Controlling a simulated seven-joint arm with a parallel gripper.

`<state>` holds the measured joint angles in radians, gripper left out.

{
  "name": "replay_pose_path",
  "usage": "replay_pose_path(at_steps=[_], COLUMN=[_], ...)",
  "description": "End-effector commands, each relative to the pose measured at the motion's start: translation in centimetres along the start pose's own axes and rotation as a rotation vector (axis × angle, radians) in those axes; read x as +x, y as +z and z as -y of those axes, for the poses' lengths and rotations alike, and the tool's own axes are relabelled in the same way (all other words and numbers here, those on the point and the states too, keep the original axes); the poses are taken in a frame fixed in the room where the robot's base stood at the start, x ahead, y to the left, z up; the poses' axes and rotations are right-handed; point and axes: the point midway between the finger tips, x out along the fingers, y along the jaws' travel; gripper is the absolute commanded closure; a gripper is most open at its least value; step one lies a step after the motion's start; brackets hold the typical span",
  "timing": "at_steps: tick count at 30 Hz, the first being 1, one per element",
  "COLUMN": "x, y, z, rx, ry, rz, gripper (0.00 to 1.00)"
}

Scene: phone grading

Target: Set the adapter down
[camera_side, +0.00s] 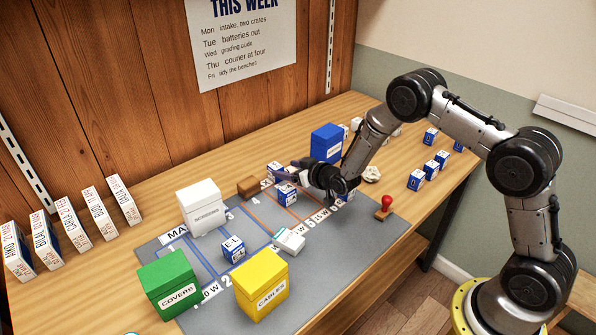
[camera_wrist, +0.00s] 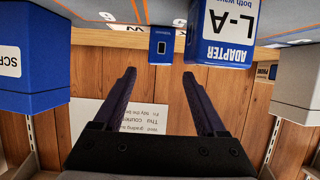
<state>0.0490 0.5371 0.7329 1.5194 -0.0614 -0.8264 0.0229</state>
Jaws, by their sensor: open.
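A small blue-and-white box marked ADAPTER L-A (camera_wrist: 222,38) shows large and upside down at the top right of the wrist view. In the side view, a blue-and-white box (camera_side: 286,194) that looks like it stands upright on the grey mat (camera_side: 330,240), in a lane near its middle. My gripper (camera_side: 298,170) is just behind and right of that box. In the wrist view my gripper (camera_wrist: 160,80) has its dark fingers wide apart with nothing held between them. The adapter lies beyond the right fingertip, outside the jaws.
Another small blue box (camera_wrist: 161,45) shows beyond the fingers. A blue bin (camera_side: 326,143), white bin (camera_side: 202,208), green COVERS bin (camera_side: 170,285) and yellow CABLES bin (camera_side: 261,285) stand around the mat. An E-L box (camera_side: 233,248), a white box (camera_side: 289,241) and a red-knobbed stamp (camera_side: 385,206) are nearby.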

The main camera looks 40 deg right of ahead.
Motion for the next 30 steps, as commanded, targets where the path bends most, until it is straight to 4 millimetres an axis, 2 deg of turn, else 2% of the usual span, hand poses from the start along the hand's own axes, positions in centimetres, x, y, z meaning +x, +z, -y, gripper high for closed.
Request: replay_pose_path(at_steps=[3, 7, 12, 17, 20, 22, 26, 29, 30], x=[-2.1, -3.7, -4.7, -4.9, -5.3, -6.3, -10.6, -15.8, -18.1], y=[-0.1, 0.0, 0.0, -0.1, -1.1, -2.9, -7.4, -10.2, -11.0], z=[0.0, 0.0, 0.0, 0.0, 0.0, 0.1, 0.2, 0.4, 0.5], rx=[0.000, 0.000, 0.000, 0.000, -0.001, -0.004, -0.008, -0.009, -0.009], ry=[0.000, 0.000, 0.000, 0.000, 0.001, 0.004, 0.011, 0.016, 0.018], rz=[-0.001, 0.000, 0.000, 0.000, 0.010, 0.032, 0.116, 0.201, 0.236], gripper=[0.26, 0.26, 0.26, 0.26, 0.26, 0.26, 0.26, 0.26, 0.26])
